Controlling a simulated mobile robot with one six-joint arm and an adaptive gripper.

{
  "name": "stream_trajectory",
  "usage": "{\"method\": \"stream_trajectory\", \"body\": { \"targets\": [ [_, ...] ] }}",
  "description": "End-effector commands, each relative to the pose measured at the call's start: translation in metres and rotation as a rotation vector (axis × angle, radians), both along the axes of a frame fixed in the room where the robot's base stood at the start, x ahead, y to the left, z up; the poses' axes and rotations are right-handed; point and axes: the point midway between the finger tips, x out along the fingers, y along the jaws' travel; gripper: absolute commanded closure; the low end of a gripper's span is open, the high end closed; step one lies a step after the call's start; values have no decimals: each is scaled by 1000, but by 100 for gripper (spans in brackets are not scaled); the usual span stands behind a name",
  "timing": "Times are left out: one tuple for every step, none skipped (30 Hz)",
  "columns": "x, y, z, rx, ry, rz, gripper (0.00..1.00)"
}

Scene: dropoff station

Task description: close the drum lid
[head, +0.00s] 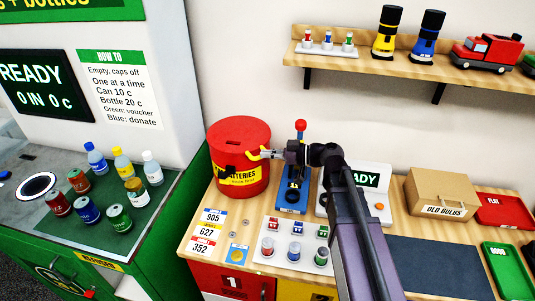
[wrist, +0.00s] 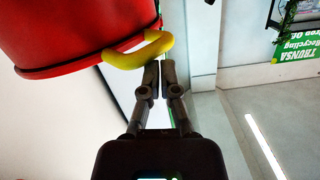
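The red drum (head: 240,180) with a yellow BATTERIES label stands at the left of the wooden bench. Its round red lid (head: 240,133) covers the top in the head view; I cannot tell whether it is fully down. A yellow handle (head: 254,155) sticks out from the lid's right front edge. My gripper (head: 268,154) is at that handle. In the wrist view the lid (wrist: 80,30) and the handle (wrist: 140,52) are large. My gripper's fingertips (wrist: 159,72) are close together, just beside the handle's rounded end, with nothing seen between them. Whether they touch the handle is unclear.
A blue stand with a red-knobbed tool (head: 293,190) is right of the drum, behind my arm. A white tray of small cells (head: 293,245) lies in front. An OLD BULBS box (head: 441,195) and red and green trays are right. A shelf (head: 400,60) hangs above.

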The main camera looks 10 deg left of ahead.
Motion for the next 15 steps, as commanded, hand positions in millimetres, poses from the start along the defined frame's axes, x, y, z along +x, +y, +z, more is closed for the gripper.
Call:
{"method": "stream_trajectory", "body": {
  "targets": [
    [-1, -3, -1, -6, 0, 0, 100],
    [-1, -5, -1, -6, -1, 0, 100],
    [-1, -7, 0, -6, 0, -1, 100],
    [-1, -10, 0, -5, 0, -1, 100],
    [-1, -12, 1, -5, 0, -1, 100],
    [-1, -16, 1, -5, 0, -2, 100],
    [-1, -19, 2, -4, 0, -2, 100],
    [-1, -23, 2, -4, 0, -2, 100],
    [-2, -27, 3, -4, -1, -1, 100],
    [-2, -30, 4, -3, -1, -1, 100],
    [-2, -34, 5, -3, -1, -1, 100],
    [-2, -40, 5, -3, -1, -1, 100],
    [-2, -44, 6, -3, -1, -1, 100],
    [-2, -48, 7, -3, -1, 0, 100],
    [-2, -53, 7, -2, -1, -2, 100]
  ]
}}
